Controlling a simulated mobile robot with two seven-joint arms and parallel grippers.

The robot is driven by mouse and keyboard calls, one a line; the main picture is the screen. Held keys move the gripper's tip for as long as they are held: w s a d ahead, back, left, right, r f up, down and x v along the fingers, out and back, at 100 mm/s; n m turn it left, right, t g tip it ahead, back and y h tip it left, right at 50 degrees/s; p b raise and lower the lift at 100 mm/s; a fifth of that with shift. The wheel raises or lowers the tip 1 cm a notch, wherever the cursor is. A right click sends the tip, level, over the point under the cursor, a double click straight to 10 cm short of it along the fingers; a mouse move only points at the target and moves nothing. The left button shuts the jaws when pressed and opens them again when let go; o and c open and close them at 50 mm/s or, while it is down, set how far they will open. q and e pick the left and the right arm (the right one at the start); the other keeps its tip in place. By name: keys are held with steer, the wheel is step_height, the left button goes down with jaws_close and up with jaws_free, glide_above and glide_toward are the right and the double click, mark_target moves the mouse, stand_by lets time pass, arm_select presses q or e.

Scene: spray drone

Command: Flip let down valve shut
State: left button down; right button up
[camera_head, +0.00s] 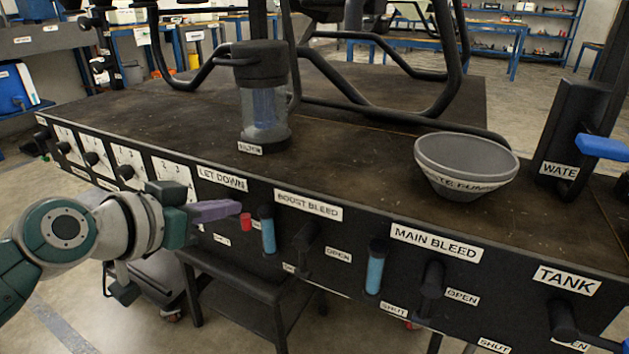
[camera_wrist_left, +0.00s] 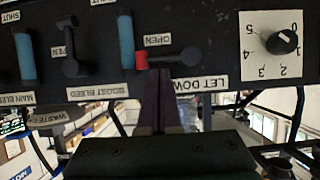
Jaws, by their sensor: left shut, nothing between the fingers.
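The let down valve is a dark lever with a red tip (camera_head: 246,221) below the LET DOWN label (camera_head: 222,178) on the black panel. In the left wrist view, which is upside down, the lever (camera_wrist_left: 178,58) lies sideways along the panel, beside the OPEN label (camera_wrist_left: 157,40). My left gripper (camera_head: 236,208) is shut and empty. Its purple fingertips (camera_wrist_left: 160,74) are right at the lever, close to the red tip; I cannot tell if they touch. In the head view the fingers hide most of the lever. My right gripper is not in view.
Blue cylinder (camera_head: 267,230) stands just right of the red tip. The boost bleed lever (camera_head: 307,240) and main bleed lever (camera_head: 431,282) are further right. Dials (camera_head: 127,171) line the panel's left. A filter (camera_head: 264,105) and grey bowl (camera_head: 466,160) stand on top.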

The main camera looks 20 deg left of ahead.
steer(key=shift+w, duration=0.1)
arm_select(q)
steer(key=shift+d+f+m+y, duration=0.15)
steer(key=shift+f+m+y, duration=0.15)
steer(key=shift+m+y, duration=0.1)
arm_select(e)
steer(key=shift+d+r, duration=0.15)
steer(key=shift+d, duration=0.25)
